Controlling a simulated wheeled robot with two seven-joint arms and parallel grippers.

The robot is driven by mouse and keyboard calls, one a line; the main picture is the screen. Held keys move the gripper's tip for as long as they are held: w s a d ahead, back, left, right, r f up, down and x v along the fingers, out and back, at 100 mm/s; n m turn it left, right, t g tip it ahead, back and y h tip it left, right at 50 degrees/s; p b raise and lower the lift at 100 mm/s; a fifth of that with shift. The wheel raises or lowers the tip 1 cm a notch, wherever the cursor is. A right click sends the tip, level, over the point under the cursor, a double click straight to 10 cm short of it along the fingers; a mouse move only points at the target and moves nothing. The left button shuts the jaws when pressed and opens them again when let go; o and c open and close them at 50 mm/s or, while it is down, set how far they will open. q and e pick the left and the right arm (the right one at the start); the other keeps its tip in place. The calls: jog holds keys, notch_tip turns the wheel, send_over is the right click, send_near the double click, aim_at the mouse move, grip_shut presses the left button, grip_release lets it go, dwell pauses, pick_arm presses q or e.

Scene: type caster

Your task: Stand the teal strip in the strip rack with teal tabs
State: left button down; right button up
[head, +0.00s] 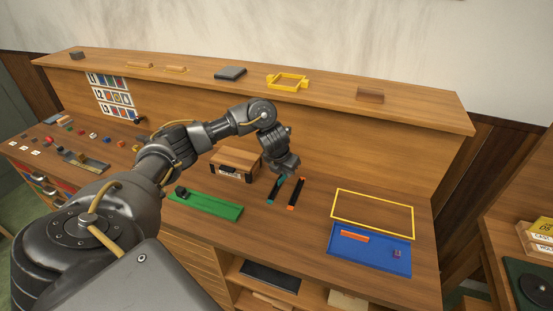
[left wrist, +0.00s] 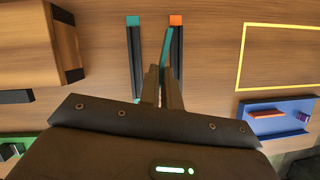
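The thin teal strip (left wrist: 167,48) sits between the fingers of my left gripper (left wrist: 162,72), which looks shut on it. In the left wrist view it sticks out past the fingertips, leaning slightly right and overlapping the edge of the rack with orange tabs. The strip rack with teal tabs (left wrist: 134,55) is a dark narrow bar just left of the fingers; it also shows in the head view (head: 272,194). In the head view my left gripper (head: 283,174) is above the far end of that rack. Whether the strip touches anything is unclear. My right gripper is out of view.
The similar rack with orange tabs (head: 297,194) stands close on the right. A wooden box (head: 236,159) is left, a green tray (head: 206,204) front left. A blue tray (head: 369,258) and a yellow outline (head: 372,213) lie right. Bare bench lies between the racks and the outline.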

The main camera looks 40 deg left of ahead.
pick_arm(q)
jog(key=a+n, duration=0.2)
jog(key=a+n+y, duration=0.1)
jog(key=shift+s+a, duration=0.3)
jog(key=shift+f, duration=0.15)
notch_tip(320, 180, down, 4)
jog(key=b, duration=0.3)
jog(key=shift+b, duration=0.35)
jog(key=shift+f+b, duration=0.4)
jog(key=shift+f, duration=0.2)
jog(key=shift+f, duration=0.15)
dwell(1.0)
jog(key=shift+f, duration=0.25)
dwell(0.4)
jog(key=c, duration=1.5)
grip_release()
jog(key=shift+c, duration=0.2)
